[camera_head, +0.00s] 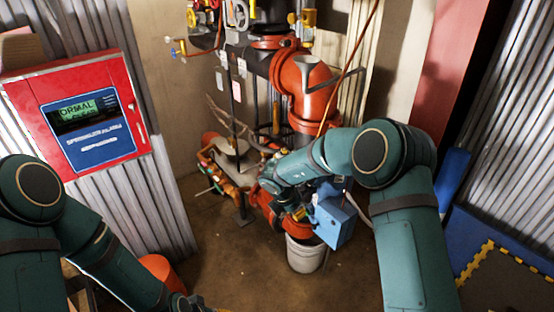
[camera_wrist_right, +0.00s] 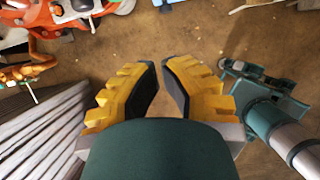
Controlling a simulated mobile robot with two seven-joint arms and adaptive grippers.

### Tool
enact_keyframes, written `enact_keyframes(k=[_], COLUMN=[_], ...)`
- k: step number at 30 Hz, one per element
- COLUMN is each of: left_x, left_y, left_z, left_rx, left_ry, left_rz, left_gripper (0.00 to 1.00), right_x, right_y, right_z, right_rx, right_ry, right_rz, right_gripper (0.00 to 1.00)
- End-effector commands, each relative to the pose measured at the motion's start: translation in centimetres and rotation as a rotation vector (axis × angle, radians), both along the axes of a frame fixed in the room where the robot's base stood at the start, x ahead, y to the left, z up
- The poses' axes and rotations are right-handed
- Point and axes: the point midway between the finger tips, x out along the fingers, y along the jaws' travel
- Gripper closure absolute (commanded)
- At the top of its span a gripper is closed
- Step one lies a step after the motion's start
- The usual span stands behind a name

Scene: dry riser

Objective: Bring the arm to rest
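My right arm (camera_head: 390,150) is teal and reaches from the lower right across to the red pipework. Its wrist is in front of the lower pipes, beside a blue box. My right gripper (camera_wrist_right: 161,78) has yellow fingers with black pads. They stand a narrow gap apart over bare brown floor, with nothing between them. My left arm (camera_head: 105,255) comes in at the lower left, and its dark end (camera_head: 185,302) is cut off by the bottom edge, so its fingers do not show clearly. A teal and grey arm part (camera_wrist_right: 265,110) shows at the right of the right wrist view.
The red riser pipes (camera_head: 300,85) stand in the middle with valves and cables. A red alarm panel (camera_head: 80,112) is on the left wall. An orange bucket (camera_head: 158,268) stands below it. Floor in front is clear.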

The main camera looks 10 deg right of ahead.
Motion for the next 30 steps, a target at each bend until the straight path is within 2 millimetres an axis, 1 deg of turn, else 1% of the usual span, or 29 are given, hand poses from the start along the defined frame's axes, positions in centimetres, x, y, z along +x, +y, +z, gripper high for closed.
enact_keyframes(k=[2, 5, 8, 11, 12, 17, 18, 20, 21, 23, 24, 26, 27, 29, 30], left_x=[0.0, 0.0, 0.0, -0.1, -0.1, -0.2, -0.2, -0.2, -0.2, -0.3, -0.3, -0.3, -0.3, -0.4, -0.4], left_y=[0.0, 0.0, -0.1, -0.1, -0.1, -0.2, -0.2, -0.2, -0.2, -0.3, -0.3, -0.3, -0.3, -0.4, -0.4], left_z=[-0.1, -0.4, -1.1, -2.1, -2.5, -4.0, -4.3, -4.9, -5.2, -5.8, -6.2, -6.7, -7.1, -7.6, -7.9], left_rx=[0.000, 0.000, 0.001, 0.002, 0.002, 0.003, 0.004, 0.005, 0.005, 0.006, 0.006, 0.007, 0.008, 0.008, 0.008], left_ry=[0.000, 0.000, 0.002, 0.003, 0.003, 0.007, 0.007, 0.008, 0.008, 0.010, 0.011, 0.012, 0.012, 0.013, 0.014], left_rz=[0.000, 0.000, -0.002, -0.003, -0.003, -0.004, -0.004, -0.005, -0.005, -0.005, -0.006, -0.006, -0.007, -0.008, -0.008], left_gripper=[0.49, 0.49, 0.49, 0.49, 0.49, 0.49, 0.49, 0.49, 0.49, 0.49, 0.49, 0.49, 0.49, 0.49, 0.49], right_x=[0.0, -0.2, -0.5, -1.2, -1.6, -3.7, -4.4, -5.7, -6.7, -8.4, -9.7, -11.8, -13.3, -15.7, -17.3], right_y=[0.0, -0.6, -1.8, -2.9, -3.3, -3.4, -3.2, -2.8, -2.4, -1.8, -1.4, -0.6, -0.1, 0.7, 1.2], right_z=[-0.1, -0.9, -2.6, -4.9, -5.9, -9.5, -10.5, -11.8, -12.7, -14.0, -14.9, -16.1, -16.8, -17.8, -18.3], right_rx=[-0.004, -0.038, -0.117, -0.232, -0.278, -0.454, -0.496, -0.557, -0.598, -0.658, -0.697, -0.759, -0.803, -0.871, 0.882], right_ry=[0.001, 0.013, 0.045, 0.102, 0.129, 0.241, 0.269, 0.304, 0.324, 0.349, 0.361, 0.366, 0.361, 0.339, -0.301], right_rz=[0.011, 0.103, 0.323, 0.655, 0.802, 1.396, 1.547, 1.773, 1.926, 2.156, 2.308, 2.539, 2.692, 2.915, -2.933], right_gripper=[1.00, 1.00, 1.00, 1.00, 1.00, 1.00, 1.00, 1.00, 1.00, 1.00, 1.00, 1.00, 1.00, 1.00, 1.00])
